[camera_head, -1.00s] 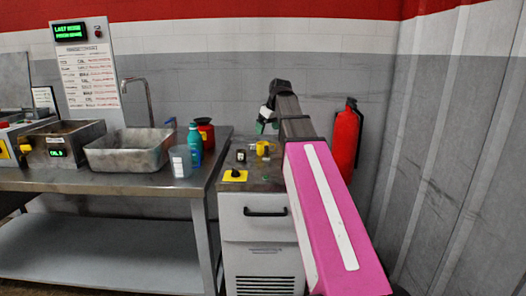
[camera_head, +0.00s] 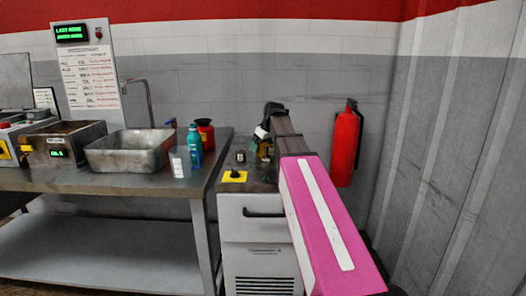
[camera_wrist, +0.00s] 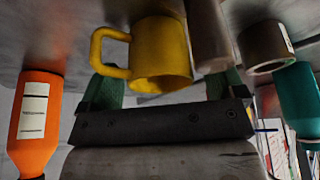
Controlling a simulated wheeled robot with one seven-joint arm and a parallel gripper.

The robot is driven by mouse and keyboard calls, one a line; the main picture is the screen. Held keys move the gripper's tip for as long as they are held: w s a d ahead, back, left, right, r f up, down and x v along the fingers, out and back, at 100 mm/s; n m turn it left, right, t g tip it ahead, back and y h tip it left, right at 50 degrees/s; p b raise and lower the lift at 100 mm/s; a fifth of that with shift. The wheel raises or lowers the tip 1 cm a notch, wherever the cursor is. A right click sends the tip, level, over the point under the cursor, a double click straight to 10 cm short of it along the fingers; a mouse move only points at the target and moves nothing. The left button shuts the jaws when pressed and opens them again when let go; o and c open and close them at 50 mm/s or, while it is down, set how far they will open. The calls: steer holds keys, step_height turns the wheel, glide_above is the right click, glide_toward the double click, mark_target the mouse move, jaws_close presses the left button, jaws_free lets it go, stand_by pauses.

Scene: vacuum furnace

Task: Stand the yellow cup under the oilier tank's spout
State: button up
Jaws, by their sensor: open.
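The yellow cup (camera_wrist: 162,50) fills the upper middle of the wrist view, its handle to the left. My gripper (camera_wrist: 163,82) is open, with a green finger on each side of the cup; I cannot tell if either touches it. In the head view my gripper (camera_head: 264,135) is over the grey cabinet's top, and the cup there is mostly hidden by my arm. I cannot make out the oilier tank or its spout for certain.
In the wrist view an orange bottle (camera_wrist: 33,115) is at left and a teal bottle (camera_wrist: 298,95) at right. The grey cabinet (camera_head: 250,230) stands beside the steel table (camera_head: 120,183), which carries a basin (camera_head: 130,155) and a clear beaker (camera_head: 180,162). A fire extinguisher (camera_head: 346,145) hangs on the back wall.

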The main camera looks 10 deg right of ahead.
steer(key=shift+x, duration=0.75)
steer(key=c, duration=1.1)
steer(key=shift+r, duration=0.15)
